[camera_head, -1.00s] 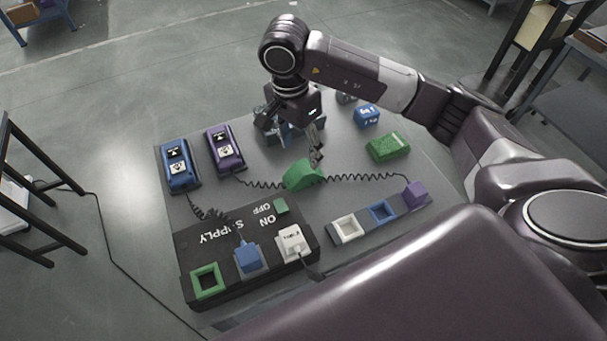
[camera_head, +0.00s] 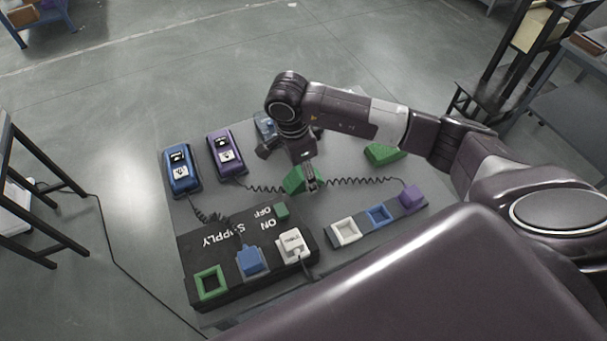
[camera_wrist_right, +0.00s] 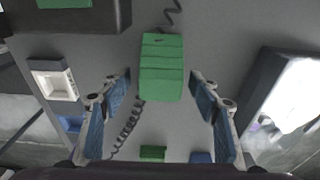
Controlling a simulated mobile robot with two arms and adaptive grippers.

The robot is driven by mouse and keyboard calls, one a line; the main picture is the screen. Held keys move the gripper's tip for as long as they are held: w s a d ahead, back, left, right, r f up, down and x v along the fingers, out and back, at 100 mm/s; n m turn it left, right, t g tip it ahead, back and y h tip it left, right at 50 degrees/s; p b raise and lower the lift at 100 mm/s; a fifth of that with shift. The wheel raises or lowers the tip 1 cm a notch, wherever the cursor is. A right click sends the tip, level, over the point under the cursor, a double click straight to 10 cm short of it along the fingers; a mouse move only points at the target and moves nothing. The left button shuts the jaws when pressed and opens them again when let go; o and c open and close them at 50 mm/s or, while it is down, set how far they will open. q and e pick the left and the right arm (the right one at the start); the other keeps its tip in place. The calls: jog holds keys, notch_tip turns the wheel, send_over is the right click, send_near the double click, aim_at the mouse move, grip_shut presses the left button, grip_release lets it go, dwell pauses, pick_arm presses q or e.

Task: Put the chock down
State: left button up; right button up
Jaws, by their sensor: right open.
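The chock, a green wedge-like block (camera_head: 294,181), sits on the grey table beside the coiled black cord, right of the purple box. In the right wrist view the chock (camera_wrist_right: 162,70) lies ahead of and between my open fingertips, with gaps on both sides. My right gripper (camera_head: 291,167) is over the chock in the head view and partly covers it; the blue-padded fingers show in the wrist view (camera_wrist_right: 160,84). The cord emerges on both sides of the chock; its path at the chock is hidden. My left gripper is not in view.
The black supply panel (camera_head: 226,258) holds a blue plug (camera_head: 249,261) and a white plug (camera_head: 292,244). A grey socket strip (camera_head: 362,235) carries a purple plug (camera_head: 411,198). Blue (camera_head: 181,172) and purple (camera_head: 226,156) boxes stand left. Another green block (camera_head: 382,154) lies right.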

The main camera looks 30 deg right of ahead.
jog(key=shift+f, duration=0.3)
jog(key=shift+c, duration=0.7)
jog(key=c, duration=1.3)
grip_shut()
jog(key=shift+r, duration=0.15)
